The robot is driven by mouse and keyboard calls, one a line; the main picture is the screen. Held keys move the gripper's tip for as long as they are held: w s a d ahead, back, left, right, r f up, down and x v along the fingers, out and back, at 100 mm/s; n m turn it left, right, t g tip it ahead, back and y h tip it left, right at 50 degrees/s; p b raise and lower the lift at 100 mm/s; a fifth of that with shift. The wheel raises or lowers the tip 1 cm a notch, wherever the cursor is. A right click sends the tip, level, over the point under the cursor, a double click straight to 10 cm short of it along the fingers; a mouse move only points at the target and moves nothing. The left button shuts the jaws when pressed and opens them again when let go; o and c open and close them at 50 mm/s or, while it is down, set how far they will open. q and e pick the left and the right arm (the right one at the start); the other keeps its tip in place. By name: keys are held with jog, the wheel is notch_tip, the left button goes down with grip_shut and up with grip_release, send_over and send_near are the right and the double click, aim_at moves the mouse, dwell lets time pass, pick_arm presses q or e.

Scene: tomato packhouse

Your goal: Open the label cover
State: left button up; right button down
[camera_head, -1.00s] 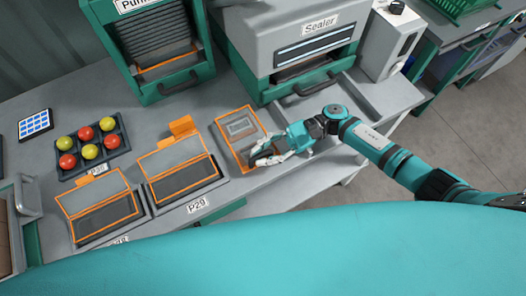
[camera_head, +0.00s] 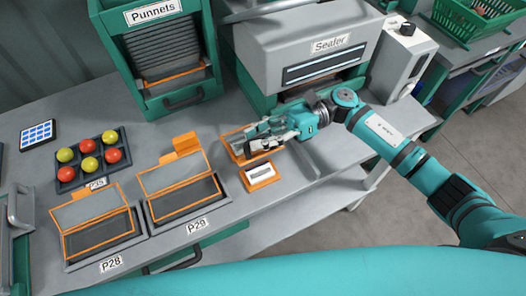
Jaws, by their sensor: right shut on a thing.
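The label cover (camera_head: 231,143), an orange-edged grey plate, is on the bench in front of the sealer (camera_head: 318,60). My right gripper (camera_head: 254,146) is shut on it and hides most of it; whether the cover is tilted or slid back is hard to tell. Just in front of it, a small orange-framed unit with a white label (camera_head: 262,174) is exposed. My left gripper is not in view.
Two orange-framed lidded bins, P28 (camera_head: 98,222) and P29 (camera_head: 179,187), stand to the left. A tray (camera_head: 90,160) of red and yellow tomatoes and a punnet dispenser (camera_head: 159,60) are behind them. Bare bench lies right of the label unit.

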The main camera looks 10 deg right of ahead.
jog(key=shift+w+a+r+b, duration=0.1)
jog(key=shift+w+r+b, duration=0.2)
jog(key=shift+w+r, duration=0.2)
jog(key=c, duration=1.3)
grip_release()
jog(key=shift+s, duration=0.1)
jog(key=shift+c, duration=0.2)
jog(key=shift+f, duration=0.15)
jog(key=shift+w, duration=0.2)
jog(key=v, duration=1.2)
